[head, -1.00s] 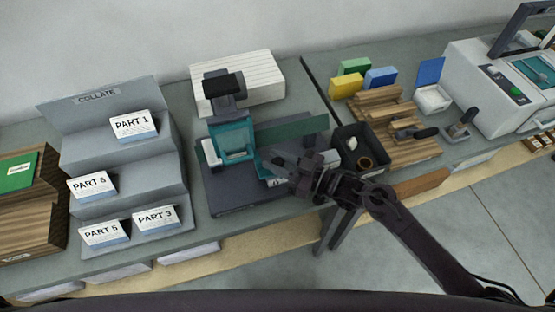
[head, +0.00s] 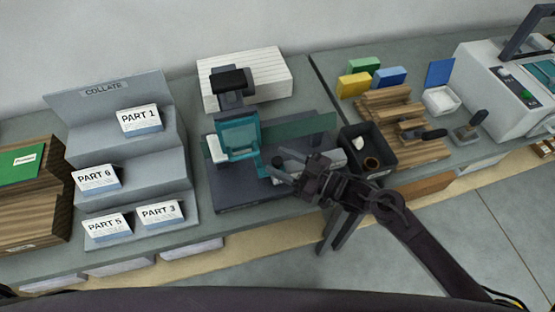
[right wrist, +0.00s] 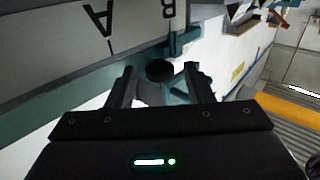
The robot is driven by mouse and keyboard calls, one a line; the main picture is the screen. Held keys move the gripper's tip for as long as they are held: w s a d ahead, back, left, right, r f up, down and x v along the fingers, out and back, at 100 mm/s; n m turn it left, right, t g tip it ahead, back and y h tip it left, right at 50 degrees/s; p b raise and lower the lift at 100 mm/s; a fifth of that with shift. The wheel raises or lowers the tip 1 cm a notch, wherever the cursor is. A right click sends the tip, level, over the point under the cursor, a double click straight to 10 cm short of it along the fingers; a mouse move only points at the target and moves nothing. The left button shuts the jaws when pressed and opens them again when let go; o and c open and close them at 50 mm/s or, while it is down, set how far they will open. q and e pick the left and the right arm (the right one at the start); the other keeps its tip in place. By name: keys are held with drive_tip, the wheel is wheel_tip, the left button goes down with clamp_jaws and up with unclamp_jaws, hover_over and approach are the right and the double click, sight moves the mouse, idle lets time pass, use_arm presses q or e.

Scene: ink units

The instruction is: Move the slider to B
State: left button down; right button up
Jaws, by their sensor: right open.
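The teal and dark machine (head: 240,140) stands on the bench, with a pale scale strip (head: 335,159) along its front. A dark round knob (right wrist: 159,70), seemingly the slider's, shows between my right gripper's fingertips (right wrist: 160,76), with gaps to both fingers. A teal bracket (right wrist: 180,42) sits beside the B. In the head view my right gripper (head: 283,174) is at the machine's front and hides part of the slider area. My left gripper is out of view.
A black bin (head: 368,150) with small items stands close to the right of the machine. A grey collating rack (head: 118,90) with labelled packs is at left. A white paper stack (head: 265,78) is behind. The bench's front edge is below my right gripper.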

drive_tip(key=b+v, duration=0.1)
drive_tip(key=v, duration=0.5)
drive_tip(key=shift+d, duration=0.1)
idle(0.3)
